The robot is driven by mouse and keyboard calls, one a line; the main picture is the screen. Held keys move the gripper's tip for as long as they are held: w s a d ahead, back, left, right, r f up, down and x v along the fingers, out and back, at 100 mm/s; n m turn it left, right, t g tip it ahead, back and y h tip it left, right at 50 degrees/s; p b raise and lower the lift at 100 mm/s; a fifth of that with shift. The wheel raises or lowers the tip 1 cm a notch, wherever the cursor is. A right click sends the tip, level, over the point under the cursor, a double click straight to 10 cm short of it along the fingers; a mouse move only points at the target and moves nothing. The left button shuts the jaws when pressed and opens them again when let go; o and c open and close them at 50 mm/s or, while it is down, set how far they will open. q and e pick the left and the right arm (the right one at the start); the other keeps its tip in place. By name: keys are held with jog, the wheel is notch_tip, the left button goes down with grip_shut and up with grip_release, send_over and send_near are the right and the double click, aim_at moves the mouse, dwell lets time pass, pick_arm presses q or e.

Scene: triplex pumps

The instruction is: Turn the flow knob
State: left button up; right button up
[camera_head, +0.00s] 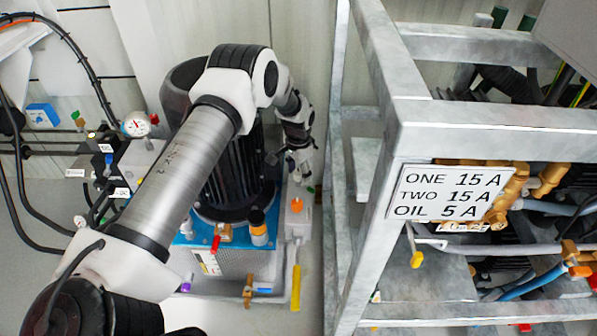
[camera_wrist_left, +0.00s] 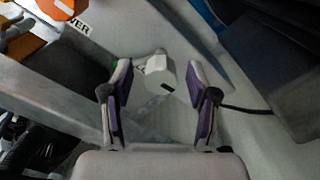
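In the left wrist view, a white faceted knob (camera_wrist_left: 158,74) with a small black mark sits just beyond and between my left gripper's fingertips (camera_wrist_left: 160,82). I see no label on it, so I cannot confirm that it is the flow knob. The two purple-padded fingers are apart, with a visible gap on each side of the knob. In the head view, my left gripper (camera_head: 300,164) hangs behind the orange knob, between the dark motor and the grey frame; the white knob is not clearly visible there. My right gripper is in neither view.
An orange knob (camera_head: 297,205) sits on a white block near my gripper; it also shows in the wrist view (camera_wrist_left: 62,6) beside a partly hidden label. The dark ribbed motor (camera_head: 238,180) stands left. The grey metal frame (camera_head: 385,120) closes off the right side.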

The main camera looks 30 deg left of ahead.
aim_at(298, 172)
pick_arm(q)
jog(key=shift+r, duration=0.15)
notch_tip(298, 172, up, 12)
dwell(0.4)
jog(key=shift+f, duration=0.2)
